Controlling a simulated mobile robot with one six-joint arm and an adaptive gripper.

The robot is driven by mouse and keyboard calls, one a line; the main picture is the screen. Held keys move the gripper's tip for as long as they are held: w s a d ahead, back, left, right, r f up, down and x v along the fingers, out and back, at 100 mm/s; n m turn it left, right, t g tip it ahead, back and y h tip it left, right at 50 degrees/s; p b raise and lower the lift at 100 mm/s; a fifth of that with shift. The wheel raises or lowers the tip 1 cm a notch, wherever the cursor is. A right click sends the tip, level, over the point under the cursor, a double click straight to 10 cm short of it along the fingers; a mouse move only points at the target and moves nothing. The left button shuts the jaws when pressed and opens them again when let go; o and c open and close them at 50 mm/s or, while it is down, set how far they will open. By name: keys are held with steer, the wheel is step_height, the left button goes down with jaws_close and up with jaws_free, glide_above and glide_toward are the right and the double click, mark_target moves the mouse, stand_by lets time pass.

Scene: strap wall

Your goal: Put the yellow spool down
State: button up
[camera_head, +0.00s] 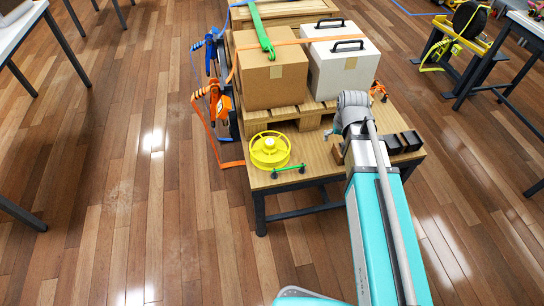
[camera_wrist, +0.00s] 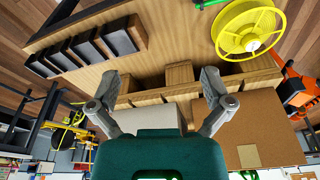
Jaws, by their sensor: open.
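The yellow spool (camera_head: 270,150) lies flat on the wooden table (camera_head: 315,170), near its front left corner. It also shows in the upper right of the wrist view (camera_wrist: 248,28). My gripper (camera_wrist: 160,90) is open with nothing between its fingers. In the wrist view, the spool is off to the right of the fingers and apart from them. In the head view, my arm hides the gripper's fingers.
A cardboard box (camera_head: 268,80) and a white box (camera_head: 343,72) stand on a wooden pallet (camera_head: 284,114) behind the spool. A green bar (camera_head: 288,169) lies before it. Black blocks (camera_head: 405,142) sit right of my arm. Orange straps (camera_head: 203,125) hang at the left.

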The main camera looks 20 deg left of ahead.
steer(key=w+a+f+n+b, duration=0.25)
steer(key=a+f+b, duration=0.2)
steer(key=a, duration=0.65)
steer(key=t+y+b, duration=0.1)
steer(key=y+b, duration=0.1)
steer(key=b, duration=0.1)
glide_toward(270, 142)
steer(key=v, duration=0.3)
steer(key=shift+s+a+n+t, duration=0.15)
steer(key=shift+s+n+t, duration=0.15)
steer(key=shift+n, duration=0.15)
steer(key=b+x, duration=0.8)
steer(key=shift+w+f, duration=0.1)
steer(key=shift+f, duration=0.25)
steer(key=shift+b+x, duration=2.35)
steer(key=shift+x, duration=0.2)
